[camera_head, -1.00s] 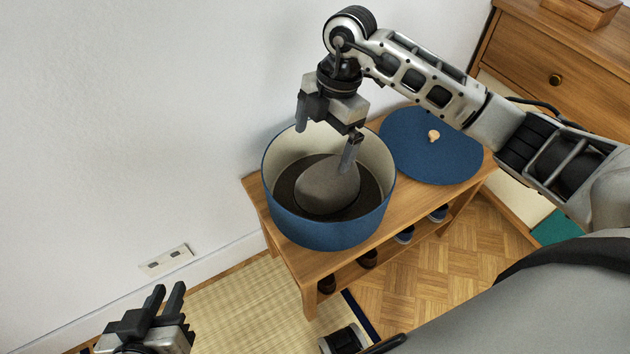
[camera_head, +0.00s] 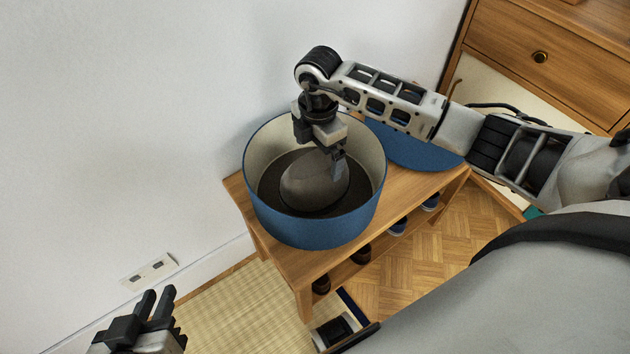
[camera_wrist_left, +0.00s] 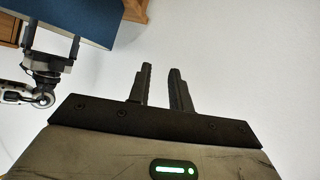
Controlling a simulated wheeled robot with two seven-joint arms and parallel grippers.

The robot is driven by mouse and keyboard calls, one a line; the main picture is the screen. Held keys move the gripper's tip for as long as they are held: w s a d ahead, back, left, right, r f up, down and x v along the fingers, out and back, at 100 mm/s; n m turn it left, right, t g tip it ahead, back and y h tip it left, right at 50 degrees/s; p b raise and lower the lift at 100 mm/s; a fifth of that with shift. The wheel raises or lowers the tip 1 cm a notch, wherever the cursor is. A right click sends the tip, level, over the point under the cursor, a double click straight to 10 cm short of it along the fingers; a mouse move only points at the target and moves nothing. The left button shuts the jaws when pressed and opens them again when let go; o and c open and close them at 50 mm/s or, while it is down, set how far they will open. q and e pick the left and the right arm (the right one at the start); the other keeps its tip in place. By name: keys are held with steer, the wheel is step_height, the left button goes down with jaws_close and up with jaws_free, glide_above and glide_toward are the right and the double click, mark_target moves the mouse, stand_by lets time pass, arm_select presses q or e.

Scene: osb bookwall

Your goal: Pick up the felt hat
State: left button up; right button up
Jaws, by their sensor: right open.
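The dark grey felt hat (camera_head: 312,190) lies crown up inside a round blue box (camera_head: 318,232) with a cream inside, on a wooden bench. My right gripper (camera_head: 322,152) points down into the box over the hat's crown. Its fingers are apart, the nearer one close to the crown's right side; the other is partly hidden, and I cannot tell whether either touches the felt. My left gripper (camera_head: 157,304) is low at the left, away from the box, fingers apart and empty; its fingers also show in the left wrist view (camera_wrist_left: 160,85).
The blue lid (camera_head: 420,152) lies on the wooden bench (camera_head: 402,200), partly hidden behind my right arm. Shoes (camera_head: 398,227) stand on the shelf below. A wooden drawer chest (camera_head: 540,55) is at the back right. A white wall rises behind the box.

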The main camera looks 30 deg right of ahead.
mark_target(315, 162)
steer(key=f, duration=0.4)
steer(key=shift+a+f+b, duration=0.1)
steer(key=shift+a+b, duration=0.2)
steer(key=shift+b, duration=0.05)
arm_select(q)
steer(key=shift+w+d+f, duration=0.1)
steer(key=shift+w+f, duration=0.05)
steer(key=shift+f, duration=0.3)
steer(key=shift+w+d+f, duration=0.1)
steer(key=shift+f, duration=0.35)
arm_select(e)
steer(key=shift+w, duration=0.1)
steer(key=c, duration=1.1)
